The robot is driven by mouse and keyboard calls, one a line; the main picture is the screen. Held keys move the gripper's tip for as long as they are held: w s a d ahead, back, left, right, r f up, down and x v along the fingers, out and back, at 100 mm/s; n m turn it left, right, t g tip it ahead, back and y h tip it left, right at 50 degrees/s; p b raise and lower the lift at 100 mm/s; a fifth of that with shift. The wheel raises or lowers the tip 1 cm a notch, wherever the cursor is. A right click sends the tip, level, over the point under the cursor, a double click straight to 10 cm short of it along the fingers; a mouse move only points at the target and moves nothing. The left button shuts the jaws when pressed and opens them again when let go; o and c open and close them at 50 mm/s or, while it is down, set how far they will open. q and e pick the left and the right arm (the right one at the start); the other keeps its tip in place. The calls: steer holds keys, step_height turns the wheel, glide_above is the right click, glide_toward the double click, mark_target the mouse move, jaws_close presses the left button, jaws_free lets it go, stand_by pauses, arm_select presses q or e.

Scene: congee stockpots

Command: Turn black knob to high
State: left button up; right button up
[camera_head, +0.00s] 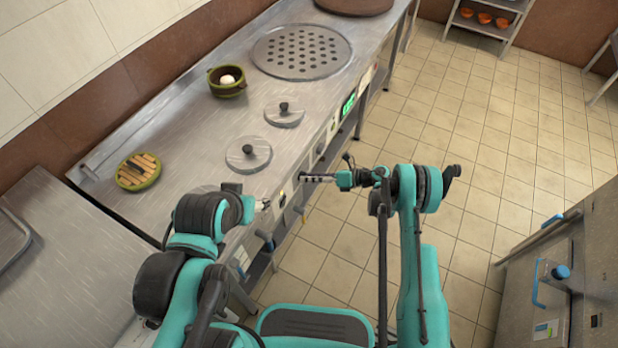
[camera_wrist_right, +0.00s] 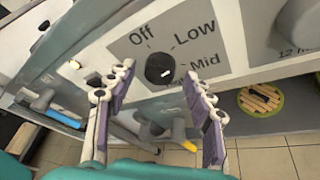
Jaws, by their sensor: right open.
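The black knob (camera_wrist_right: 159,68) is on a grey panel in the right wrist view, with the labels Off, Low and Mid around it. A small white mark shows on its face, toward the Low and Mid side. No High label is readable. My right gripper (camera_wrist_right: 158,76) is open, its two fingers on either side of the knob in this view; I cannot tell whether they touch it. In the head view the right gripper (camera_head: 306,178) is at the counter's front panel, where the knob is too small to make out. My left gripper (camera_head: 264,204) is near the counter's front edge, its jaws unclear.
The steel counter (camera_head: 195,135) carries two lidded wells (camera_head: 248,154), a green pot (camera_head: 227,82) and a slatted green basket (camera_head: 138,171). Blue (camera_wrist_right: 62,118) and yellow (camera_wrist_right: 181,132) handles sit below the panel.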

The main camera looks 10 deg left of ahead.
steer(key=v, duration=1.1)
steer(key=shift+d, duration=0.2)
steer(key=shift+r, duration=0.1)
